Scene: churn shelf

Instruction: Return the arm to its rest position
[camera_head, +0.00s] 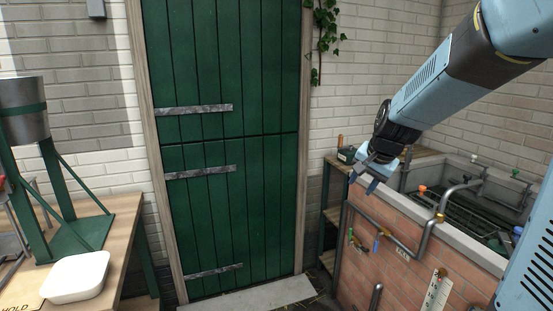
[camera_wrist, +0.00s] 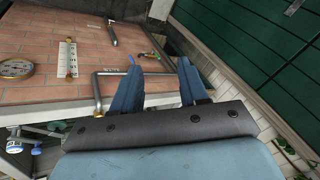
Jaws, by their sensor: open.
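My gripper (camera_head: 368,178) is at the end of my blue arm, which reaches in from the upper right in the head view. It hangs in the air near the corner of the brick trough (camera_head: 455,238), with its fingers pointing down and left. In the wrist view my gripper (camera_wrist: 158,80) shows two blue fingers spread apart with nothing between them. A grey pipe (camera_wrist: 100,88) shows beside and beyond the fingers. I cannot tell how far the fingers are from it.
A green door (camera_head: 230,150) stands in the middle. A wooden bench (camera_head: 125,225) at left carries a white tray (camera_head: 75,277) and a metal cylinder (camera_head: 22,110) on a green stand. Shelves (camera_head: 335,215) stand beside the trough. A white gauge strip (camera_head: 437,293) is on the brick wall.

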